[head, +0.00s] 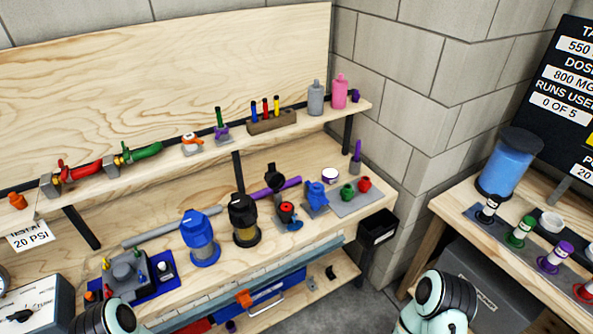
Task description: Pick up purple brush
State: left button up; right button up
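A slim purple upright thing, which looks like the purple brush (357,149), stands in a small grey holder (355,167) at the back right of the workbench, below the upper shelf's right end. Its lower end is hidden in the holder. Neither gripper is in view. Only rounded pale-green and black parts of my arms show at the bottom edge, left and right, well apart from the brush.
The upper shelf (290,127) overhangs the bench behind. Blue (200,240) and black (243,222) canisters, a purple pipe (287,185) and a grey mat (357,203) with small pots occupy the bench. A side table (447,207) stands right, across a floor gap.

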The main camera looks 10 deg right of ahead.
aim_at(357, 151)
jog(key=i+l+z, duration=0.15)
jog(key=i+z, duration=0.55)
